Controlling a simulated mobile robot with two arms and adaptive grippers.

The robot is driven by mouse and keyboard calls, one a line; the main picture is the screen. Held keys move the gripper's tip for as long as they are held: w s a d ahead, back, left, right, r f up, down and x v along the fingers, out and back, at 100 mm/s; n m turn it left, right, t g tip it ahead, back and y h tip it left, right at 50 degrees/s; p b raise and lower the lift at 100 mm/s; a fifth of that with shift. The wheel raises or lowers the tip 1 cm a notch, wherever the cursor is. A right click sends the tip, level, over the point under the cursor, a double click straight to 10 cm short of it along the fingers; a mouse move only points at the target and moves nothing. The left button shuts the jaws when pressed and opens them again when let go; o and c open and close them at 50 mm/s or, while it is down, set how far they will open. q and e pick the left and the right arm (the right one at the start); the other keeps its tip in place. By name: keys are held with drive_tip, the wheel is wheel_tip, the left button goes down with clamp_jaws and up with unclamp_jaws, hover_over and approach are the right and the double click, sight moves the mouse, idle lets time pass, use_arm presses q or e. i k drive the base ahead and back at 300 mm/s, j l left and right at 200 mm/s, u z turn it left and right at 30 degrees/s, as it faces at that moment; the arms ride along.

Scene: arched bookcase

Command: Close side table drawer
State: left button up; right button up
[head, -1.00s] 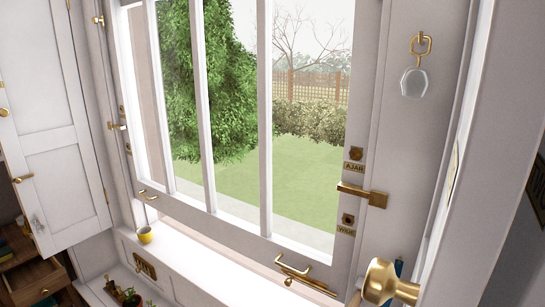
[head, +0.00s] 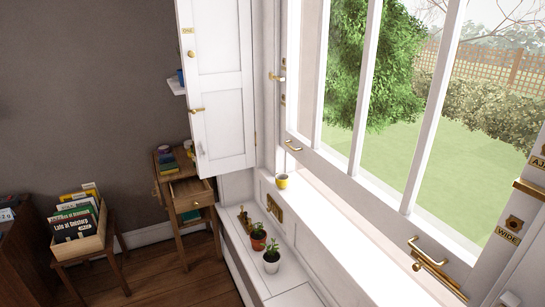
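The wooden side table (head: 183,236) stands against the grey wall in the left half of the head view, beside the open white cabinet door. Its drawer (head: 194,204) is pulled out, with a small knob on its front, and its inside looks empty. Books (head: 167,161) and a small round item lie on the table top. Neither of my grippers shows in the head view.
A white door panel (head: 223,100) hangs open close to the table. A low white bench (head: 245,262) with potted plants (head: 271,259) runs right of it. A stool (head: 110,243) holds a crate of records (head: 82,240). Wooden floor is clear between stool and table.

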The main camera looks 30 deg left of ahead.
sight(190, 188)
drive_tip(key=k+u, duration=0.2)
drive_tip(key=u, duration=0.25)
drive_tip(key=k+j+u, duration=0.15)
drive_tip(key=u, duration=0.25)
drive_tip(key=k+j+u, duration=0.1)
drive_tip(key=u, duration=0.35)
drive_tip(key=j, duration=0.1)
